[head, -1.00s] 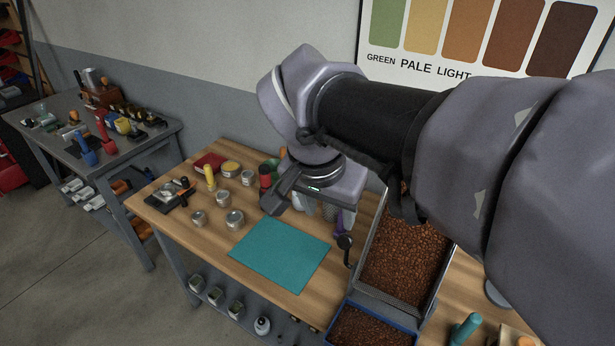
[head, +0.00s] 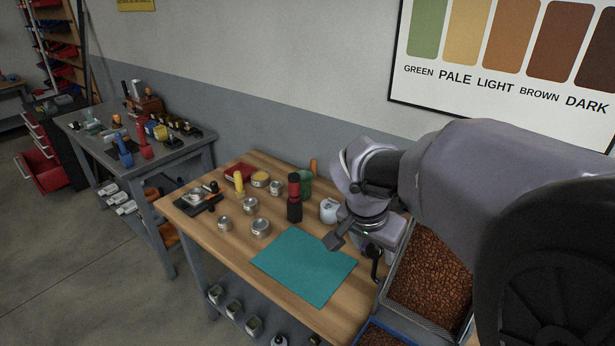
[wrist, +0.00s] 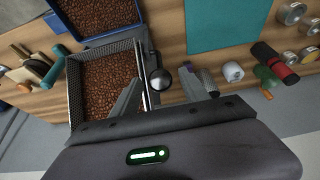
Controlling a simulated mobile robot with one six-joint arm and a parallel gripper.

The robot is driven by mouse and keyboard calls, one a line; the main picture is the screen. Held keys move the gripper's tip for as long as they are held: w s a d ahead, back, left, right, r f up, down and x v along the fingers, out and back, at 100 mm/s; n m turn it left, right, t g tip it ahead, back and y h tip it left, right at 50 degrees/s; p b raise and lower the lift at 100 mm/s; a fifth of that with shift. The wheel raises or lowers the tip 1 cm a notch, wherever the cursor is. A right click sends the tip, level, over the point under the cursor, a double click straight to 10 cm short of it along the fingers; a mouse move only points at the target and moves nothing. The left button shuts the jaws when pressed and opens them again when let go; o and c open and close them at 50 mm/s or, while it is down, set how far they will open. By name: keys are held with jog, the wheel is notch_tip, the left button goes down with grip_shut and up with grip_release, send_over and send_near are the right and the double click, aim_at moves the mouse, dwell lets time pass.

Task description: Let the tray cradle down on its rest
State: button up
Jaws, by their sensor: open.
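The tray cradle (head: 436,266) is a grey mesh-walled tray full of brown beans, at the right of the wooden bench. It also shows at the left of the wrist view (wrist: 72,95). It looks sloped toward the blue bin, but I cannot tell its tilt for sure. A dark lever with a round knob (wrist: 160,80) stands at its side; the lever also shows in the head view (head: 375,268). My gripper (head: 354,248) is open beside the lever. In the wrist view its fingers (wrist: 163,78) lie on both sides of the knob, apparently without gripping it.
A blue bin (wrist: 92,14) with beans adjoins the tray's end. A teal mat (head: 304,265) lies left of my gripper. A white jar (head: 329,210), a red-and-black bottle (head: 294,198) and several tins (head: 261,228) stand beyond. A second bench (head: 140,140) is at left.

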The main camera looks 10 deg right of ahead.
grip_shut()
dwell(1.4)
